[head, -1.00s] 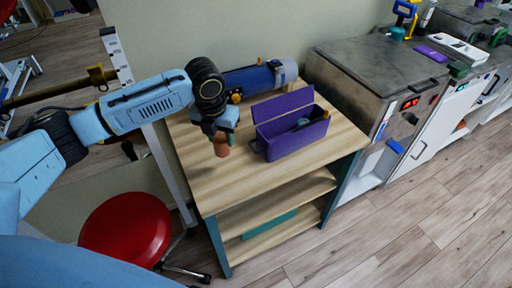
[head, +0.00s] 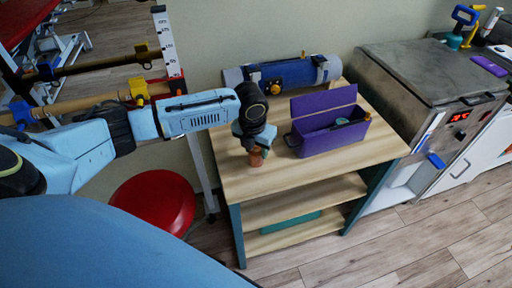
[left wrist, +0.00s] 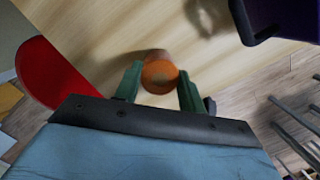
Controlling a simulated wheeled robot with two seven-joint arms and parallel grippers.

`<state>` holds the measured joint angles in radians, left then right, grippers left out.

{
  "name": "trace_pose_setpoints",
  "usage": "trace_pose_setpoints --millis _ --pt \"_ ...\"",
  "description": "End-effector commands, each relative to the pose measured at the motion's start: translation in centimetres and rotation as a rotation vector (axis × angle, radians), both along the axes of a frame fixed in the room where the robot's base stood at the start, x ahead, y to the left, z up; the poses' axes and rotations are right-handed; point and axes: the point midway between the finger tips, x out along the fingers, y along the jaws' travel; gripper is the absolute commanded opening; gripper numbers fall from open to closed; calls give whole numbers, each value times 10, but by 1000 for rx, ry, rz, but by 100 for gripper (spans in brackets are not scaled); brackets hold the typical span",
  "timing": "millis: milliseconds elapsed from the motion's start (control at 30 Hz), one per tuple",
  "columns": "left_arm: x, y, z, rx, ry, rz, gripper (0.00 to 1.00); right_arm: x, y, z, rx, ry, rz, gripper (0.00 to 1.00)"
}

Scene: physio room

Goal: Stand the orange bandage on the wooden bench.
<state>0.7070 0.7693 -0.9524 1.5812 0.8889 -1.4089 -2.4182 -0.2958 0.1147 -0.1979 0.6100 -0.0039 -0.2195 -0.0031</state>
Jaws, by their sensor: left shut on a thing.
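The orange bandage (head: 256,157) is a small upright roll over the light wooden top of the bench (head: 235,183), near its front left edge. My left gripper (head: 252,146) is shut on it from above. In the left wrist view the bandage (left wrist: 159,75) sits between the two green fingers (left wrist: 160,88), its round end facing the camera. I cannot tell for sure whether its bottom touches the wood. My right gripper is not in view.
An open purple box (head: 335,137) stands on the bench right of my gripper. A blue roll (head: 285,74) lies along the wall behind. A red stool (head: 153,202) stands left of the bench. A grey-topped cabinet (head: 425,75) is at the right.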

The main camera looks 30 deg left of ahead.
Motion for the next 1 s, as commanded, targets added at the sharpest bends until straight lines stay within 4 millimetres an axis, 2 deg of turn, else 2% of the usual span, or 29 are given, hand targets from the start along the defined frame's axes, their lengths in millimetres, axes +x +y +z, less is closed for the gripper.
trace_pose_setpoints --millis 33,200,467,567,667,1000 --pt "0 0 -2 0 1 0 41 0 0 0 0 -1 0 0" --pt "0 0 -1 0 1 -1 62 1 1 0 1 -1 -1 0" --pt "0 0 -1 0 1 0 62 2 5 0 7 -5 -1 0" --pt "0 0 5 -1 0 -1 62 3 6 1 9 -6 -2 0" --pt "-2 0 20 -1 -2 0 62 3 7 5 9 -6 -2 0" --pt "-13 -1 92 0 -3 0 62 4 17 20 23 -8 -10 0"
